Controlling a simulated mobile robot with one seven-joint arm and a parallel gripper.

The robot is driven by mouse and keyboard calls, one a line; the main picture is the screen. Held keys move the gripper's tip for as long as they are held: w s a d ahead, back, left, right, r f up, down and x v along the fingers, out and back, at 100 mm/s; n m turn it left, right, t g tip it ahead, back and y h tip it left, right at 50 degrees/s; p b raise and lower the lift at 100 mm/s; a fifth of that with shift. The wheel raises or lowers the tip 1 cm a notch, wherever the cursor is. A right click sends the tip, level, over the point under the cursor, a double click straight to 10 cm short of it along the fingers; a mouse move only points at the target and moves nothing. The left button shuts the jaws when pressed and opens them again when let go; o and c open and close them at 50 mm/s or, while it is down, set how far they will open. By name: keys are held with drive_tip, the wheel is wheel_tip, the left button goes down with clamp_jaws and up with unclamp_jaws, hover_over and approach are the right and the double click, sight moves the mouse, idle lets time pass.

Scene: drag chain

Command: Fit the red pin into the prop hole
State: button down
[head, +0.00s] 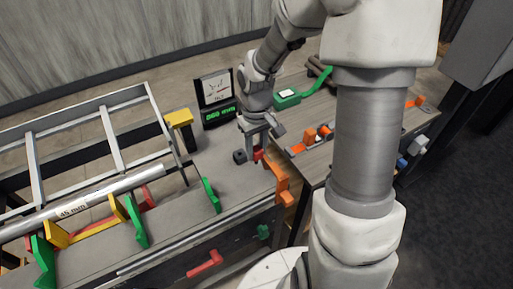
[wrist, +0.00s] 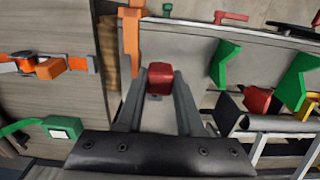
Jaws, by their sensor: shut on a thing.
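My gripper (head: 261,152) is over the right end of the grey bench. Its two fingers (wrist: 160,92) are shut on the red pin. The pin's red end (wrist: 160,78) shows between the fingertips in the wrist view, and a bit of red (head: 258,155) shows below the gripper in the head view. I cannot make out the prop hole in either view. A yellow-topped post (head: 180,118) stands by the tilted metal frame (head: 110,135), but I cannot tell whether it is the prop.
An orange bracket (head: 283,180) stands at the bench's right edge, close to my gripper; it also shows in the wrist view (wrist: 132,30). Green brackets (head: 211,195) stand left of it. A display reading green digits (head: 219,115) is behind. A small dark block (head: 240,156) sits beside my gripper.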

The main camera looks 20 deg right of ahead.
idle(0.4)
drive_tip(key=w+a+r+p, duration=0.6)
drive_tip(key=w+a, duration=0.2)
drive_tip(key=w, duration=0.2)
drive_tip(key=w+a+r+p, duration=0.6)
drive_tip(key=w+a, duration=0.3)
drive_tip(key=w, duration=0.2)
drive_tip(key=shift+w+a+r+p, duration=0.2)
drive_tip(key=shift+w+p, duration=0.1)
drive_tip(key=shift+p, duration=0.2)
drive_tip(key=shift+f, duration=0.15)
drive_tip(key=shift+f+b, duration=1.5)
drive_tip(key=shift+f, duration=0.75)
drive_tip(key=shift+f+b, duration=1.4)
drive_tip(key=shift+f, duration=0.65)
drive_tip(key=shift+c, duration=2.3)
unclamp_jaws()
